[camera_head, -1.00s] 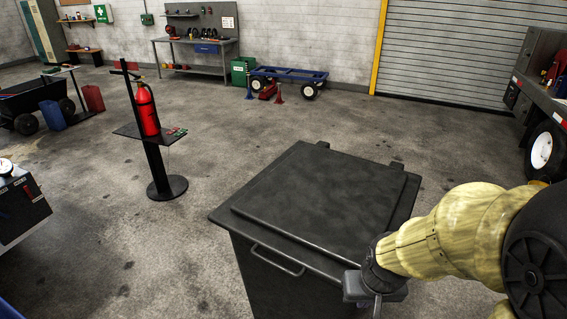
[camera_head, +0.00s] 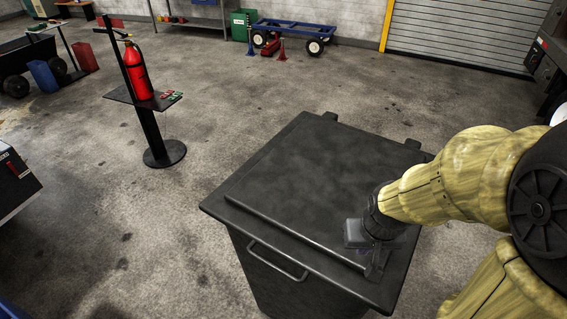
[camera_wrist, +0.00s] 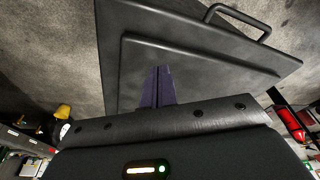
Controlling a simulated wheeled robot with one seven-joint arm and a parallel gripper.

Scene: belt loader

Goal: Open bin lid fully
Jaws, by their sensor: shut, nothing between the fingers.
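The dark grey bin (camera_head: 268,283) stands in front of me with its lid (camera_head: 310,170) lying flat and closed. Hinge blocks show at the lid's far edge. A bar handle (camera_head: 278,262) is on the bin's front side. My gripper (camera_head: 374,272) is over the front right part of the lid, close to its edge; whether it touches is unclear. In the wrist view the fingers (camera_wrist: 158,86) are together with nothing between them. The lid (camera_wrist: 200,62) and the handle (camera_wrist: 243,16) lie beyond them there.
A red fire extinguisher (camera_head: 136,72) is on a black stand (camera_head: 150,122) to the left of the bin. A blue cart (camera_head: 292,32) and a roller door (camera_head: 465,35) are at the back. The floor around the bin is mostly clear.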

